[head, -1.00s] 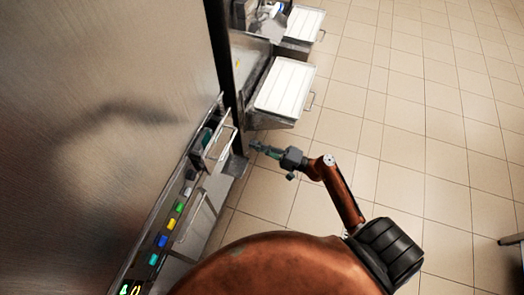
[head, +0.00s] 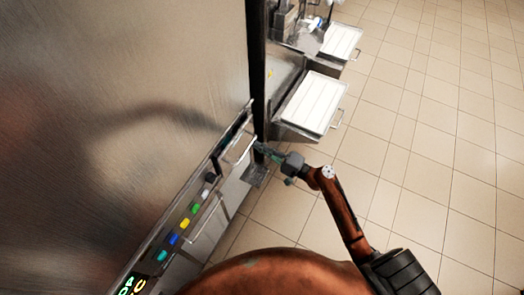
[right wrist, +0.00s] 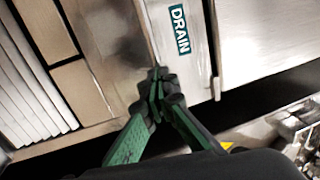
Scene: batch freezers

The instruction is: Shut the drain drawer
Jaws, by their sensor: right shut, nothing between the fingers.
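The drain drawer is the narrow metal front with the teal DRAIN label (right wrist: 180,30) in the right wrist view. In the head view, the drawer (head: 238,150) with its bar handle is at the far end of the steel machine's front, below the dark post. How far it stands out is hard to tell. My right gripper (head: 258,147) is beside the drawer on its aisle side. Its green fingers (right wrist: 160,74) are together and empty, with the tips close to the labelled front's edge. Contact is not clear. My left gripper is out of view.
A row of coloured buttons (head: 185,223) runs along the machine's near front. Beyond the dark post (head: 257,70), a white-topped tray (head: 312,100) juts into the aisle, with another (head: 341,41) behind it. The tiled floor (head: 430,150) on the right is clear.

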